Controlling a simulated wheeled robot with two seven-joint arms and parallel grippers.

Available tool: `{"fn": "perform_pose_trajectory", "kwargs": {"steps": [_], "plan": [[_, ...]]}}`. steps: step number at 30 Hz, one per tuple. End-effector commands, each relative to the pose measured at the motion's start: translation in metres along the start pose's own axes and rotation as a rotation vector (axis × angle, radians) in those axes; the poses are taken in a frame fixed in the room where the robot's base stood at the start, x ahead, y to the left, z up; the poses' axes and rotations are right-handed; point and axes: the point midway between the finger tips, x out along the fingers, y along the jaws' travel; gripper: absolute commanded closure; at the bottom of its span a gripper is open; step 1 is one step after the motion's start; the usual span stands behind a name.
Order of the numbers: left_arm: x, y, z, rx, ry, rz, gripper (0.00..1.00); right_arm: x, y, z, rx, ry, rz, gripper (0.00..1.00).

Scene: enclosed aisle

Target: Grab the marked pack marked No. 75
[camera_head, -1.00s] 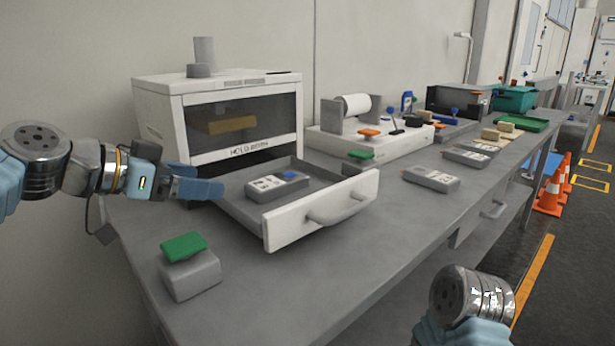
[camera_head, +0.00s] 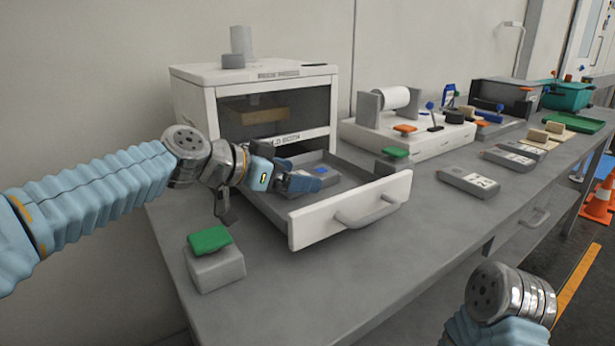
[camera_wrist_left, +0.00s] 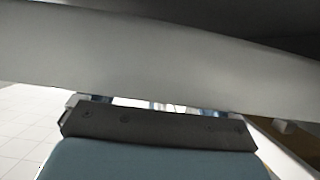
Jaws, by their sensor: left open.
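A grey pack (camera_head: 322,172) with a blue spot lies in the open drawer (camera_head: 330,232) of the white cabinet. It is partly hidden behind my left gripper (camera_head: 304,181), and its number cannot be read. The left gripper is open and empty, over the left part of the drawer; contact with the pack cannot be told. Another grey pack with a white label (camera_head: 468,182) lies on the table, with more packs (camera_head: 509,158) behind it. Their numbers are too small to read. The left wrist view shows mostly a close pale surface that I cannot identify. My right gripper is out of view.
The white cabinet (camera_head: 190,100) stands behind the drawer. A grey box with a green button (camera_head: 215,270) stands at the table's front left.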

Motion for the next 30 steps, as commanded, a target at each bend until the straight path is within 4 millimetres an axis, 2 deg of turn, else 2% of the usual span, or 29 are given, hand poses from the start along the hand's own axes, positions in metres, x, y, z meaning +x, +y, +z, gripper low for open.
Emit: {"fn": "perform_pose_trajectory", "kwargs": {"steps": [4, 12, 24, 25, 26, 30], "plan": [[0.018, 0.000, -0.002, 0.001, 0.000, 0.000, 0.08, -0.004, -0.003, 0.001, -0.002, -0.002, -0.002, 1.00], [0.021, 0.000, -0.001, 0.001, 0.001, -0.001, 0.10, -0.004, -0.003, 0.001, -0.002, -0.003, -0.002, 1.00], [0.021, 0.000, -0.001, 0.001, 0.001, -0.001, 0.71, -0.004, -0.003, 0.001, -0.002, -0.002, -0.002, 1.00], [0.021, 0.000, -0.001, 0.001, 0.002, -0.001, 0.71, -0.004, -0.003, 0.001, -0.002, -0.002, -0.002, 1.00], [0.021, 0.000, -0.001, 0.001, 0.002, -0.001, 0.77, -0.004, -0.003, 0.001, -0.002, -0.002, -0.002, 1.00], [0.021, 0.000, -0.001, 0.001, 0.002, -0.001, 0.77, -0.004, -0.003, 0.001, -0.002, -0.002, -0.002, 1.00]]}}
